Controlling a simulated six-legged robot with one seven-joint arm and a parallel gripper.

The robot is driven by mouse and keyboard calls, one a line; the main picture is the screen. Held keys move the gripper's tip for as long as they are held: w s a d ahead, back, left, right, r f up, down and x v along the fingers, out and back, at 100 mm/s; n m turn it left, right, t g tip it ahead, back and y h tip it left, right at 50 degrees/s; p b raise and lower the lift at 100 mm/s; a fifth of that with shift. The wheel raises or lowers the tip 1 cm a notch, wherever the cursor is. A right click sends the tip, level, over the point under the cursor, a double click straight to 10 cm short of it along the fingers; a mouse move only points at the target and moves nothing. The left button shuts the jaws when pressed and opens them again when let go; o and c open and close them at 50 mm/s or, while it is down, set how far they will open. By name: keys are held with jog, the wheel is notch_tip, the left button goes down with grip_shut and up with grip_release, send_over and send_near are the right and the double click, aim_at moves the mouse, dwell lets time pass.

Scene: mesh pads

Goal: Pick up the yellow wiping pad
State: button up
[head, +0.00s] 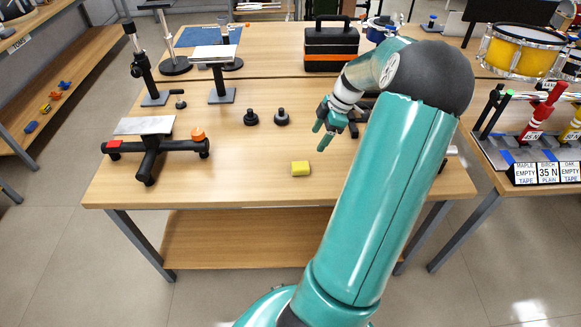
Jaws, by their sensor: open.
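The yellow wiping pad (300,168) is a small yellow block lying flat on the wooden table (240,184), close to its front edge. My gripper (322,138) is teal, at the end of my arm, to the right of the pad and farther back in the picture. Its fingers are apart and empty, pointing down and to the left. It is clear of the pad, and its exact height over the table cannot be told. My arm hides part of the table's right side.
Two black knobs (281,117) stand behind the pad. A black stand with a metal plate (145,125) is at the left. A black and orange toolbox (331,48) is at the back. A rack with labels (540,150) stands on the right table. The tabletop around the pad is clear.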

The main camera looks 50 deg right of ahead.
send_over(301, 165)
jog(key=s+d, duration=0.2)
jog(key=f, duration=0.6)
jog(key=shift+s+a+f, duration=0.1)
jog(key=shift+a+f, duration=0.15)
jog(key=shift+f, duration=0.35)
jog(key=shift+x, duration=2.75)
jog(key=shift+w+d, duration=0.15)
jog(key=shift+w, duration=0.05)
jog(key=c, duration=1)
jog(key=shift+c, duration=0.2)
notch_tip(301, 165, up, 18)
